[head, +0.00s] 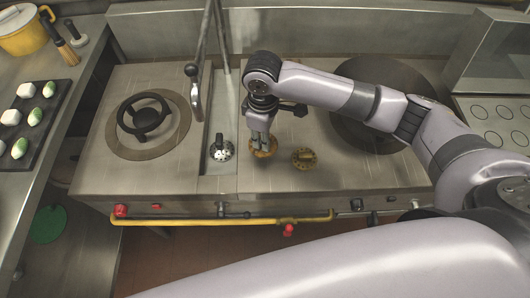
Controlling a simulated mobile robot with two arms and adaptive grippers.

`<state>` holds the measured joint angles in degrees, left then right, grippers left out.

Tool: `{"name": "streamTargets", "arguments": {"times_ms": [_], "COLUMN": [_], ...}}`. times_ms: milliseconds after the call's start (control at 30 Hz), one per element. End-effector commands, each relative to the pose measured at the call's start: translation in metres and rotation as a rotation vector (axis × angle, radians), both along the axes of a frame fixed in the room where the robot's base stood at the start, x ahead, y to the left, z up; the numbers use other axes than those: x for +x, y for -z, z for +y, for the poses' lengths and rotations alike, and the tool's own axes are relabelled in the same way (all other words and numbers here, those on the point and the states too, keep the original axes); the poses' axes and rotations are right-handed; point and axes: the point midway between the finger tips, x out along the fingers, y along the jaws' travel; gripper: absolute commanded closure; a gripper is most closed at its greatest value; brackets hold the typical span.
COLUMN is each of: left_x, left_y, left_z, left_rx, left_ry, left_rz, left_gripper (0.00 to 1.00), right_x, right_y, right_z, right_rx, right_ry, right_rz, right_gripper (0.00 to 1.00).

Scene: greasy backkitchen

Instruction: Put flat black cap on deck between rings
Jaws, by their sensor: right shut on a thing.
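My right gripper (261,145) points down at the steel deck (280,178) between the left ring (144,124) and the large dark right ring (381,106). I cannot make out a flat black cap clearly. My left gripper is not in view.
A swivel spout (196,92) and a small black-topped fitting (221,149) stand left of my gripper. A yellow rail (215,221) with red knobs runs along the front. A tray (61,92) and yellow pot (24,35) are at far left.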

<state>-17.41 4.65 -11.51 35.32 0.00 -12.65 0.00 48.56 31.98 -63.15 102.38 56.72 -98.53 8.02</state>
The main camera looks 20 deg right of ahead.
Motion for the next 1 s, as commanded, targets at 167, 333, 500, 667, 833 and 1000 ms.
{"name": "streamTargets", "arguments": {"times_ms": [167,333,500,667,833,1000], "left_x": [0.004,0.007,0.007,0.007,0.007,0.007], "left_y": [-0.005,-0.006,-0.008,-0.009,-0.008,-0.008], "left_z": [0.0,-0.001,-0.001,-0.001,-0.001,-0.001], "left_rx": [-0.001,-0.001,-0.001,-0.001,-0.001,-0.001], "left_ry": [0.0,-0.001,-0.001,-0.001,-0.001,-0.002], "left_rz": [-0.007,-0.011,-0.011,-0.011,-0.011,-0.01], "left_gripper": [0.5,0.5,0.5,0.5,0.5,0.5], "right_x": [-0.001,0.0,-0.001,0.0,0.0,0.0], "right_y": [0.036,0.05,0.075,0.09,0.091,0.093], "right_z": [0.0,0.001,0.0,0.001,0.001,0.001], "right_rx": [0.0,0.002,0.0,0.0,0.001,0.002], "right_ry": [0.0,0.001,0.001,0.0,-0.001,0.0], "right_rz": [0.001,0.0,0.003,-0.001,-0.002,-0.001], "right_gripper": [1.0,1.0,1.0,1.0,1.0,1.0]}}
